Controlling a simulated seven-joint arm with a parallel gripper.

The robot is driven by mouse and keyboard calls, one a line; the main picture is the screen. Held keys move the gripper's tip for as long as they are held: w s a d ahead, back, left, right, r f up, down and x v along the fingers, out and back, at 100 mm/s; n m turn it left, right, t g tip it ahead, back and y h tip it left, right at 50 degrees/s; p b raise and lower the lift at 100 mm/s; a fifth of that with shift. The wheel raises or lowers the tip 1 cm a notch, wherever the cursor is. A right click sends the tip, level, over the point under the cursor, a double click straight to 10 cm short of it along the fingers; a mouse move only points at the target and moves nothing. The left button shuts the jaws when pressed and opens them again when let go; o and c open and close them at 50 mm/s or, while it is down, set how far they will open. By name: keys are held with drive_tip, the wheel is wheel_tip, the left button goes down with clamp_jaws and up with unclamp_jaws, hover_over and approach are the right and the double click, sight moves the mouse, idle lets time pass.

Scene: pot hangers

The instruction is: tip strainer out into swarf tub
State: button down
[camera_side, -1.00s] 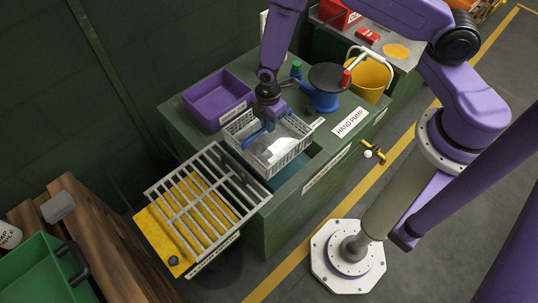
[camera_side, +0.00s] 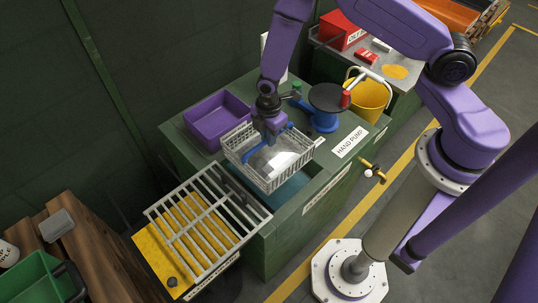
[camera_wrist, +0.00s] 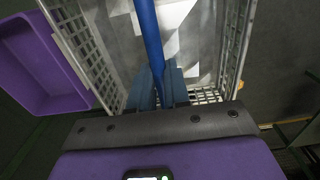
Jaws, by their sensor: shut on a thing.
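The strainer is a pale mesh basket (camera_side: 282,180) with a blue bar handle across its top. My gripper (camera_side: 270,137) is shut on this handle from above and holds the basket above the blue opening of the green tank. In the wrist view the fingers (camera_wrist: 170,88) close around the blue bar (camera_wrist: 148,32), with the mesh walls (camera_wrist: 236,45) on both sides. The basket is about level; its inside looks grey with white patches. A purple tub (camera_side: 207,128) stands on the tank top just left of the basket, and it looks empty. I cannot read a swarf label on any tub.
A slatted rack (camera_side: 190,232) over a yellow tray lies in front of the tank. A blue hand pump (camera_side: 322,118) and a yellow bucket (camera_side: 367,100) stand to the right. A green crate (camera_side: 35,282) is at the lower left. The blue-lined opening (camera_side: 292,190) lies below the basket.

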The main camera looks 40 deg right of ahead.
wheel_tip(320, 180, up, 17)
drive_tip(key=w+d, duration=0.2)
drive_tip(key=w, duration=1.9)
wheel_tip(320, 180, down, 6)
drive_tip(key=w+a+t, duration=0.1)
drive_tip(key=w+t, duration=0.1)
drive_tip(key=t, duration=0.4)
drive_tip(key=shift+w+r+t, duration=0.1)
drive_tip(key=shift+w+t, duration=0.1)
drive_tip(key=shift+t, duration=0.1)
drive_tip(key=shift+a, duration=0.15)
drive_tip(key=shift+w+a+t, duration=0.25)
drive_tip(key=shift+t, duration=0.15)
